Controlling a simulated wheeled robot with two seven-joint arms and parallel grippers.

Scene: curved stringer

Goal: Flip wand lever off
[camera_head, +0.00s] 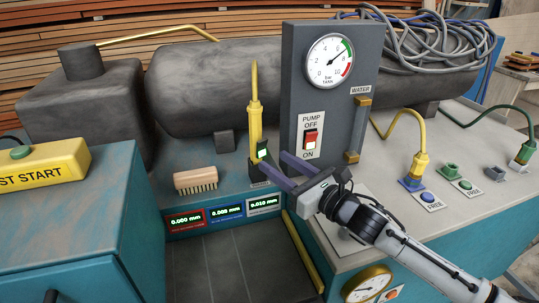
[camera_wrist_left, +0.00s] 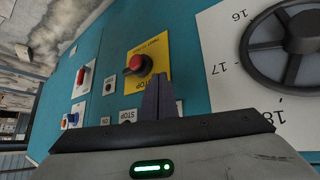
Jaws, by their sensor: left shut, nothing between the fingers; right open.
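The yellow wand (camera_head: 254,118) stands upright in the head view, left of the grey gauge panel. A small dark lever or switch with a lit green-white face (camera_head: 262,152) is at its lower end; its exact position is too small to tell. My right gripper (camera_head: 271,163) is open, its two purple-grey fingers pointing left at the wand's base, just right of and below the lit part. I cannot tell whether they touch it. My left gripper (camera_wrist_left: 160,100) is shut and empty in the left wrist view, near a red stop button (camera_wrist_left: 137,64) on a yellow plate.
The gauge panel (camera_head: 296,60) with a red pump switch (camera_head: 311,139) stands behind my right gripper. A wooden brush (camera_head: 196,180) lies left of the wand, above three digital readouts (camera_head: 226,211). A grey handwheel (camera_wrist_left: 298,45) is at right in the left wrist view.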

